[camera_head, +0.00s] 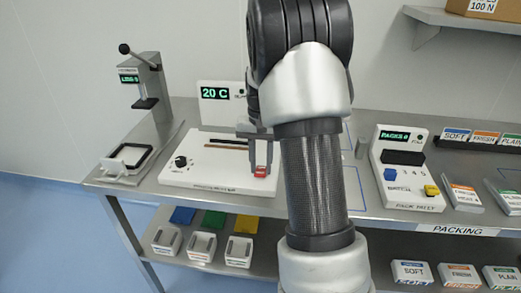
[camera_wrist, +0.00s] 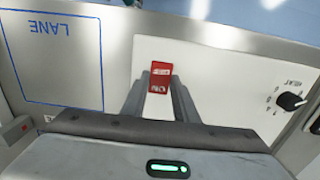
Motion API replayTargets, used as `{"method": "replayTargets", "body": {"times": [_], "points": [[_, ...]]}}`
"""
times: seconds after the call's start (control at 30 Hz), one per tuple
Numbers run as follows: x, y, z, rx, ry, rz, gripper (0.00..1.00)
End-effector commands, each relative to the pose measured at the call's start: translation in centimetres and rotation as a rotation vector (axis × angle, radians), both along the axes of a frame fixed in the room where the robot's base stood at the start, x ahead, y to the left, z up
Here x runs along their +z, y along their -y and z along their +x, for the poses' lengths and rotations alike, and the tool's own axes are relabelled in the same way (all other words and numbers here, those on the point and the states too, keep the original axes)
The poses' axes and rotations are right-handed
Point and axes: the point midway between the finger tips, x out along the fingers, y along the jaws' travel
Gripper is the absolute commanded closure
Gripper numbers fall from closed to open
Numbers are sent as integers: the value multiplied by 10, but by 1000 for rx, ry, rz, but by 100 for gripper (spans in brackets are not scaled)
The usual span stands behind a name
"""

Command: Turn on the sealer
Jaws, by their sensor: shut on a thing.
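The sealer (camera_head: 190,163) is a white unit on the steel table, with a display (camera_head: 215,93) reading 20 C behind it. A red rocker switch (camera_head: 261,171) sits at the right of its front panel. It also shows in the wrist view as a red switch (camera_wrist: 159,78) with white markings. My gripper (camera_head: 262,160) is down at the switch, and in the wrist view its two fingers (camera_wrist: 160,85) stand on either side of it. It is shut on the red switch. Which way the switch is tilted I cannot tell.
A black knob (camera_head: 181,161) is on the sealer's left; it also shows in the wrist view (camera_wrist: 290,101). A press stand (camera_head: 147,85) is at the far left. The pack unit (camera_head: 398,165) stands right of my arm. Cartons (camera_head: 462,196) are further right.

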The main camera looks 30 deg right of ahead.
Motion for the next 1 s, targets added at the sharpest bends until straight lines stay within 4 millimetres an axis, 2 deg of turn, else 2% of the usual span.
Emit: {"method": "replayTargets", "body": {"times": [0.03,0.47,0.5,0.6,0.87,1.0], "points": [[5,1,1,-1,-16,11,96],[0,1,2,0,-39,29,96],[0,1,2,0,-39,29,68],[0,1,2,0,-39,29,55],[0,1,2,0,-39,29,55],[9,2,3,0,-38,28,55]]}}
